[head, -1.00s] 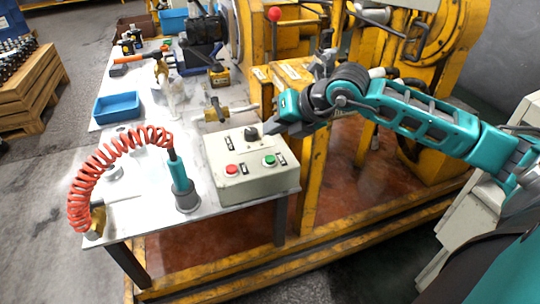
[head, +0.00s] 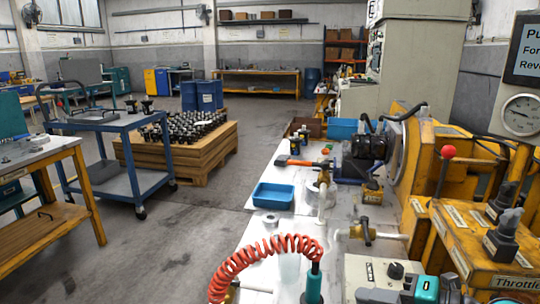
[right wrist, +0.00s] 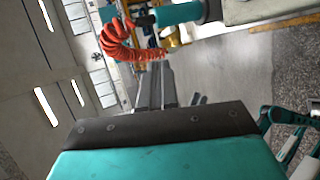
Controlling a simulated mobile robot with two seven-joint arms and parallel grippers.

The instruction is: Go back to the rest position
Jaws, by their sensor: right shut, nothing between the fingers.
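My right gripper (head: 366,295) shows at the bottom edge of the head view, in front of the grey control box (head: 356,268) and partly cut off by the frame. In the right wrist view, its two dark fingers (right wrist: 155,82) lie close together, shut with nothing between them. The box's dark knob (head: 395,270) shows above the gripper; its red and green buttons are not visible in the head view. My left gripper is not in view.
A coiled red hose (head: 270,247) arches left of the control box. A blue tray (head: 272,196) sits on the white table. Yellow machinery (head: 465,225) stands at the right. Open floor (head: 185,240) lies left, beyond it a blue cart (head: 110,124) and wooden crate (head: 190,165).

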